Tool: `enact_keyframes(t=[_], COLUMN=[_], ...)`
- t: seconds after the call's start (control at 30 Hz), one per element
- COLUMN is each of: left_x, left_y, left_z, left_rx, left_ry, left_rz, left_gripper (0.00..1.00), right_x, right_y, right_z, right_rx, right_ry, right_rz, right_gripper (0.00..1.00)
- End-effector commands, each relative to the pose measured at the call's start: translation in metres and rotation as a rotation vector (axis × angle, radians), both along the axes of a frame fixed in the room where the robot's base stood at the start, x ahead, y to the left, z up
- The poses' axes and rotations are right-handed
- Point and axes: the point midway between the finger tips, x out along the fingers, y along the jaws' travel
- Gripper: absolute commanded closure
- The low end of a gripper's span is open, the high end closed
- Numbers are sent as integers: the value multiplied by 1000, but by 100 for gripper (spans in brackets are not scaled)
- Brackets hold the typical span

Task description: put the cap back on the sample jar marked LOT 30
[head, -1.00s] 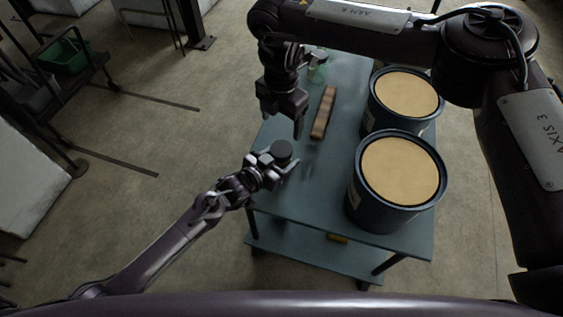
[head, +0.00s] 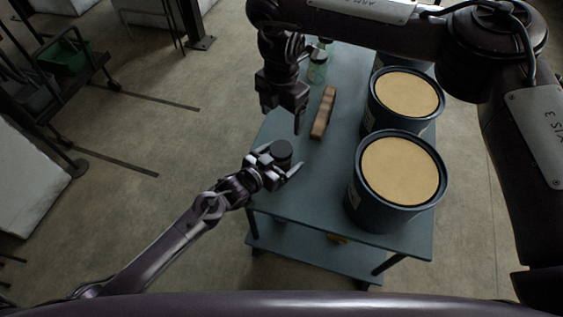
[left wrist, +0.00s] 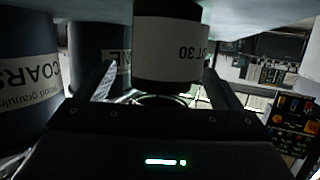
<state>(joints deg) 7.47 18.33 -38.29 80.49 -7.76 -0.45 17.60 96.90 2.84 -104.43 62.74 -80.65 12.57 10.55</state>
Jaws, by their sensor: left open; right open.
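The sample jar is a dark cylinder (head: 281,153) with a dark round top, at the near left corner of the blue-grey table (head: 310,170). In the left wrist view its white label (left wrist: 172,48) reads LOT 30 upside down. My left gripper (head: 283,168) is open, its fingers on either side of the jar; I cannot tell whether they touch it. My right gripper (head: 286,122) is open and empty, pointing down above the table beyond the jar. I cannot tell whether the dark top is a cap, and I make out no separate cap.
A brown wooden-looking block (head: 323,113) lies mid-table. A greenish jar (head: 318,70) stands at the back, partly behind my right arm. A cart with a green bin (head: 65,57) stands far left.

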Motion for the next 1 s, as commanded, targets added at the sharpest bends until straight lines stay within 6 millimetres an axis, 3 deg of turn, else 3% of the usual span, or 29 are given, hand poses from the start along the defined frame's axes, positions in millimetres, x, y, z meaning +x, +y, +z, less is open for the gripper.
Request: enact_keyframes(t=[0.5,1.0], left_x=[-52,-55], left_y=[45,47], left_z=[20,22], left_rx=[1,1], left_ry=[2,1], left_rz=[0,0], left_gripper=[12,12], right_x=[0,0], right_y=[0,0], right_z=[5,5], right_rx=[0,0], right_ry=[0,0], right_rz=[0,0], right_gripper=[21,21])
